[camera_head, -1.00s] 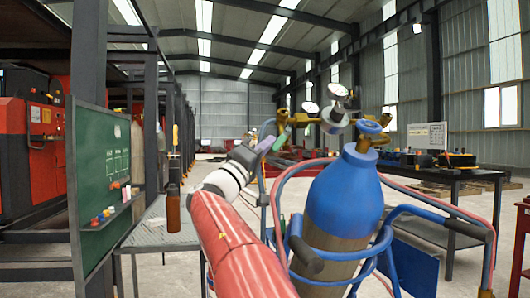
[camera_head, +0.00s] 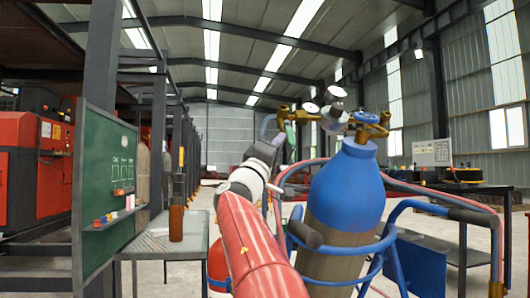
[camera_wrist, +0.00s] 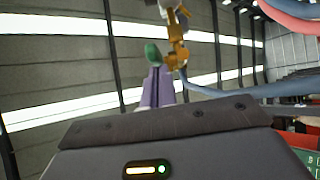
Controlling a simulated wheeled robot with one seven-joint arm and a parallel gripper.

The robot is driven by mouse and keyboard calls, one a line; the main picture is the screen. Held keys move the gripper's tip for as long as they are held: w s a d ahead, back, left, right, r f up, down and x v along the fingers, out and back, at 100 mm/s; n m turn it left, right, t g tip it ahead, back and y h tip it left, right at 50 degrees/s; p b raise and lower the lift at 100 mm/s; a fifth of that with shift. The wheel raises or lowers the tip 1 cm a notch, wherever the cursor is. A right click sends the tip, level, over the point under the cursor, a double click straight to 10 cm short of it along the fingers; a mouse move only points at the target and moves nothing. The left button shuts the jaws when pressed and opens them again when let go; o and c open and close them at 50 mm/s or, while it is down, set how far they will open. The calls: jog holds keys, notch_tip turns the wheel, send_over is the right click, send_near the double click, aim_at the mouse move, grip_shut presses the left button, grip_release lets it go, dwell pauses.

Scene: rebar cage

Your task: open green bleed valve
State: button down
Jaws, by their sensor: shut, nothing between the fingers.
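The green bleed valve (camera_wrist: 153,54) is a small green handle beside a brass fitting (camera_wrist: 178,48) in the wrist view. It also shows in the head view (camera_head: 290,132), below the brass fitting left of the gauges. My gripper (camera_wrist: 155,75) has purple-grey fingers closed together, with their tips right at the lower edge of the green handle. In the head view my gripper (camera_head: 280,139) reaches up beside the handle. Whether the tips touch it I cannot tell. Nothing shows between the fingers.
A blue gas cylinder (camera_head: 345,190) with a blue handwheel (camera_head: 367,118) and gauges (camera_head: 337,92) stands in a blue tubular cart, right of my arm. Hoses curve around it. A small table (camera_head: 160,242) and green board (camera_head: 105,175) are left; a dark workbench is right.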

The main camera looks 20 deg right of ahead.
jog(key=shift+s+d+f+b, duration=0.15)
jog(key=shift+d+b, duration=0.25)
jog(key=shift+d, duration=0.05)
dwell(0.4)
